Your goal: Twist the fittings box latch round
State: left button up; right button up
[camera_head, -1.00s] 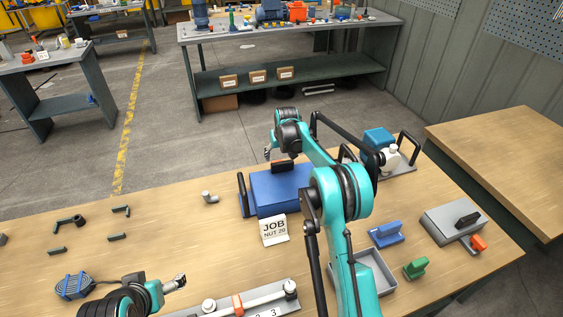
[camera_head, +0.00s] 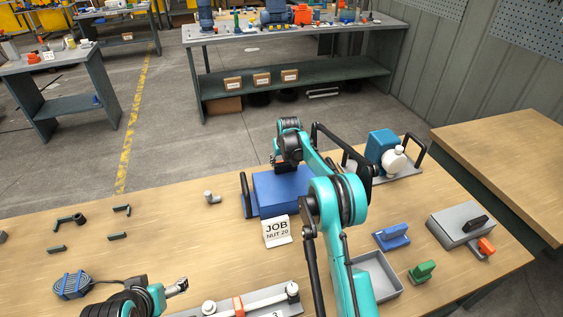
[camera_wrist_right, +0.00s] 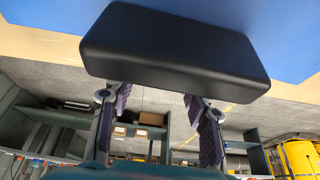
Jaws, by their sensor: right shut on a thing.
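The blue box (camera_head: 268,192) lies on the wooden bench, partly behind my right arm. I take it for the fittings box. Its latch, a black rounded block (camera_wrist_right: 175,45), fills the upper part of the right wrist view against the blue lid. My right gripper (camera_wrist_right: 155,97) is shut on this latch, with a finger at each side below it. In the head view my right gripper (camera_head: 279,160) is at the box's far side and mostly covers the latch. My left gripper (camera_head: 180,285) is low over the front left of the bench, away from the box; its jaw gap is unclear.
A black upright handle (camera_head: 245,195) stands at the box's left side. A JOB card (camera_head: 277,231) stands in front. A grey tray (camera_head: 385,276), blue (camera_head: 393,237) and green (camera_head: 422,272) pieces and a grey box (camera_head: 458,224) lie to the right.

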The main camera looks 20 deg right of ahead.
jog(key=shift+m, duration=0.4)
jog(key=shift+a+r+m+h+p, duration=0.15)
jog(key=shift+m+h+p, duration=0.45)
jog(key=shift+m+p, duration=0.3)
jog(key=m+h+p, duration=0.1)
jog(key=m, duration=0.1)
jog(key=shift+a+m+g, duration=0.1)
jog(key=shift+m+g, duration=0.2)
jog(key=shift+m, duration=0.1)
jog(key=m+h+p, duration=0.1)
jog(key=m, duration=0.2)
jog(key=shift+w+g, duration=0.1)
jog(key=shift+g, duration=0.3)
jog(key=shift+m+g+h+p, duration=0.3)
jog(key=shift+m+g+p, duration=0.35)
jog(key=shift+m, duration=1.05)
